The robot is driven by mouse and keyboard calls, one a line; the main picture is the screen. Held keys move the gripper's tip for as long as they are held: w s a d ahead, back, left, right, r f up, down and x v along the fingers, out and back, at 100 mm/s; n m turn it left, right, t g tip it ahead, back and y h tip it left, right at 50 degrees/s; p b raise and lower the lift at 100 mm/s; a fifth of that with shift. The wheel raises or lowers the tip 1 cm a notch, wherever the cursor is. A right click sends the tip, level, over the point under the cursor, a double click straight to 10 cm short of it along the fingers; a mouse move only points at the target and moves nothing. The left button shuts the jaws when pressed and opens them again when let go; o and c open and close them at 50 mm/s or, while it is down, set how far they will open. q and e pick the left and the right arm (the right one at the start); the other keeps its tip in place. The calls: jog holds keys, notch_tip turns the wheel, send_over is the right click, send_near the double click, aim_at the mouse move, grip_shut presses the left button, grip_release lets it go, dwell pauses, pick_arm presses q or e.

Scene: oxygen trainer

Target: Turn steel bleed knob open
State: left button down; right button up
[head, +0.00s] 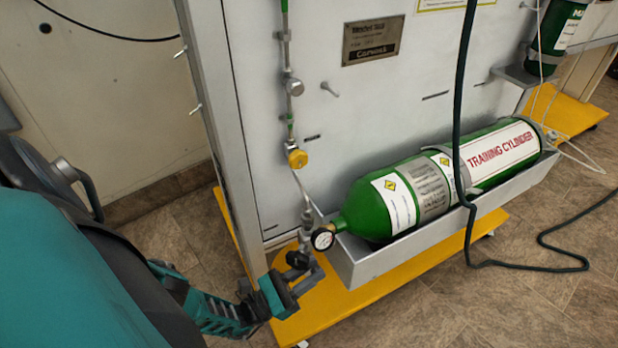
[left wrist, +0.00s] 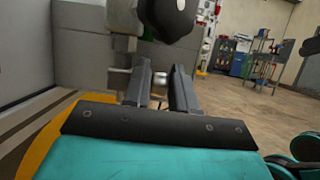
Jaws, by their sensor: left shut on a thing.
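My left gripper (head: 303,275) is at the lower end of the thin pipe line, just below the round pressure gauge (head: 322,238). Its two grey fingers also show in the left wrist view (left wrist: 163,85). They are shut on the small steel bleed knob (left wrist: 160,77), of which only a bright bit shows between the fingers. In the head view the fingers and a dark fitting (head: 297,258) largely hide the knob. How far it is turned cannot be told. My right gripper is not in view.
The green training cylinder (head: 375,205) lies in a grey tray (head: 375,265) just right of the gripper. A yellow valve (head: 297,158) sits higher on the pipe. A dark cable (head: 462,110) hangs before the cylinder. A dark rounded part (left wrist: 168,18) is close above the fingers.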

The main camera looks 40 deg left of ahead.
pick_arm(q)
jog(key=shift+f, duration=0.1)
jog(key=c, duration=1.3)
grip_release()
jog(key=shift+s+a+f, duration=0.15)
jog(key=shift+s+a, duration=0.05)
jog(key=shift+s, duration=0.2)
jog(key=s+a, duration=0.1)
jog(key=s, duration=0.3)
jog(key=s+a, duration=0.2)
jog(key=s, duration=0.2)
jog(key=s+a, duration=0.2)
jog(key=s, duration=0.3)
jog(key=shift+a+f, duration=0.2)
jog(key=shift+f, duration=0.15)
